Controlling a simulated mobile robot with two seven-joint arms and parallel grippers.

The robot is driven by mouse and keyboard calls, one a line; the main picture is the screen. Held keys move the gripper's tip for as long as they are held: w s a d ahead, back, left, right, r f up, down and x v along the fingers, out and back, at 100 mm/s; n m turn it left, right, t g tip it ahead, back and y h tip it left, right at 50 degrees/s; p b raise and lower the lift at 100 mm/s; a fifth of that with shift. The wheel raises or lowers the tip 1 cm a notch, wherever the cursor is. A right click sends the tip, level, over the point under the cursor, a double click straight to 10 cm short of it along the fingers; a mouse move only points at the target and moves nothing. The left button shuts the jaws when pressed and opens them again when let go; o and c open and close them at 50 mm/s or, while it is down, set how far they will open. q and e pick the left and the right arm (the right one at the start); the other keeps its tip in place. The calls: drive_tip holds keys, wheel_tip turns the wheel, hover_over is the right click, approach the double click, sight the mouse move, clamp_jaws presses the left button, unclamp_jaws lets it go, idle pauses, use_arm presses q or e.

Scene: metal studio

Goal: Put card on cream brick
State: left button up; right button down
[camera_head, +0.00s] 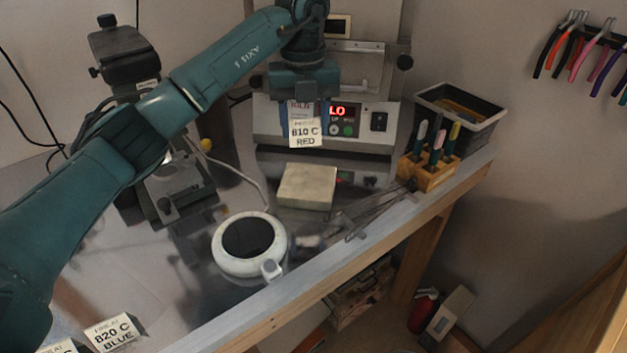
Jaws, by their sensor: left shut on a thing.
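A white card reading "810 C RED" (305,132) hangs from my left gripper (303,110), which is shut on its upper part. The gripper points down, in front of the kiln's control panel. The cream brick (307,187) lies flat on the metal bench below the card, and its top is bare. A clear gap shows between the card and the brick in the picture. A second card reading "820 C BLUE" (112,333) lies at the lower left, with part of another card (58,347) beside it. My right gripper is not in view.
The kiln (378,122) with a red display stands behind the brick. A white round dish with a dark centre (222,243) sits in front-left. Tongs (372,213), a wooden tool block (428,172) and a black bin (485,109) are to the right. A microscope-like device (172,190) stands left.

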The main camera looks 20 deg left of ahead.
use_arm(q)
drive_tip(key=shift+w+d+n, duration=0.1)
drive_tip(key=shift+w+n, duration=0.05)
drive_tip(key=shift+n, duration=0.25)
hover_over(307, 180)
drive_tip(key=shift+n, duration=0.3)
wheel_tip(307, 180, down, 6)
wheel_tip(307, 180, down, 4)
drive_tip(key=shift+r+p, duration=0.15)
drive_tip(key=shift+p, duration=0.2)
drive_tip(key=shift+d+f, duration=0.1)
drive_tip(key=shift+f, duration=0.15)
drive_tip(key=o, duration=0.9)
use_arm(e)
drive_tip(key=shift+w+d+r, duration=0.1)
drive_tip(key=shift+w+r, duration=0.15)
use_arm(q)
wheel_tip(307, 180, up, 12)
drive_tip(key=shift+r+b, duration=0.25)
drive_tip(key=shift+b, duration=0.1)
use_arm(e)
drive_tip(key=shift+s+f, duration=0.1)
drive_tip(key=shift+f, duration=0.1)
